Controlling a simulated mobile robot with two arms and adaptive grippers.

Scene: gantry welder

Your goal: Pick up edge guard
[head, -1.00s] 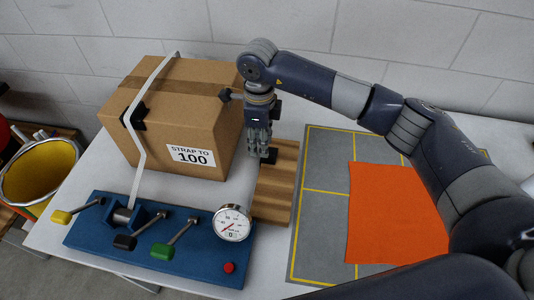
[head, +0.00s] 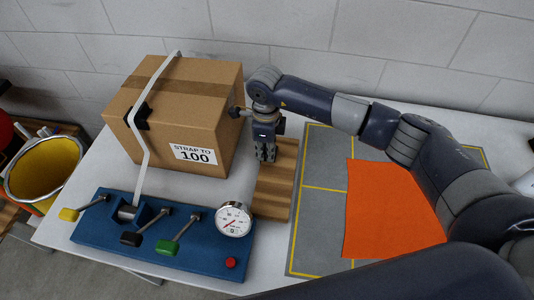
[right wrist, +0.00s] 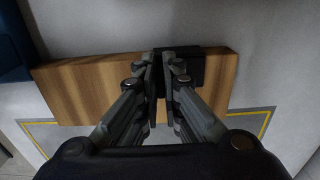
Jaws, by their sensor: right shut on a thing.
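A black edge guard (right wrist: 193,66) is at the wooden block (right wrist: 95,87) in the right wrist view. My right gripper (right wrist: 165,68) is shut on it, with the fingers close together around part of it. In the head view my right gripper (head: 266,157) points down at the upper part of the wooden block (head: 273,190), and its fingers hide the guard. I cannot tell whether the guard still touches the block. Another black guard (head: 142,116) sits on the edge of the cardboard box under the white strap. My left gripper is not in view.
The cardboard box (head: 205,100) stands close left of my right gripper. A blue base (head: 110,235) with levers and a gauge (head: 233,220) lies in front. An orange sheet (head: 390,215) lies on the grey mat (head: 318,225) at right. A yellow bin (head: 43,168) stands at far left.

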